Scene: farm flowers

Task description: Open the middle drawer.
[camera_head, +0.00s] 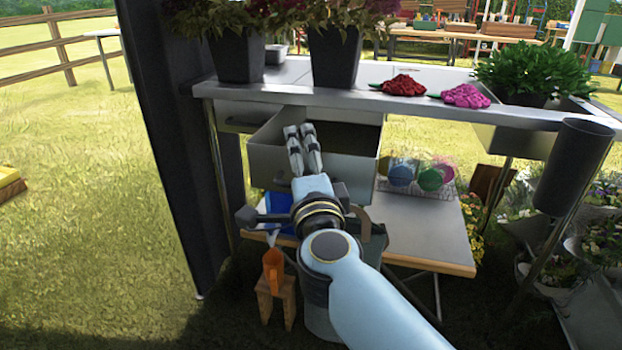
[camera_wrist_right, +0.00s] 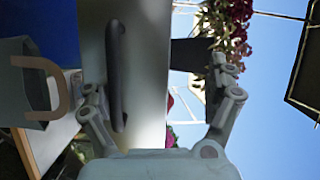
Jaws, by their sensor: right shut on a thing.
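The middle drawer (camera_head: 340,166) is a grey metal box under the steel table top (camera_head: 390,98). It stands pulled out, and its hollow inside shows. Its dark bar handle (camera_wrist_right: 115,75) shows in the right wrist view. My right gripper (camera_head: 301,132) is at the drawer's front, with its fingers up against the panel. In the right wrist view my right gripper (camera_wrist_right: 160,98) has its fingers spread wide, one close beside the handle. It is shut on the drawer, though the exact contact is hard to see. My left gripper is out of view.
A closed drawer (camera_head: 240,117) is at the left. Potted flowers (camera_head: 335,55) and red (camera_head: 403,85) and pink (camera_head: 465,95) bunches stand or lie on the top.

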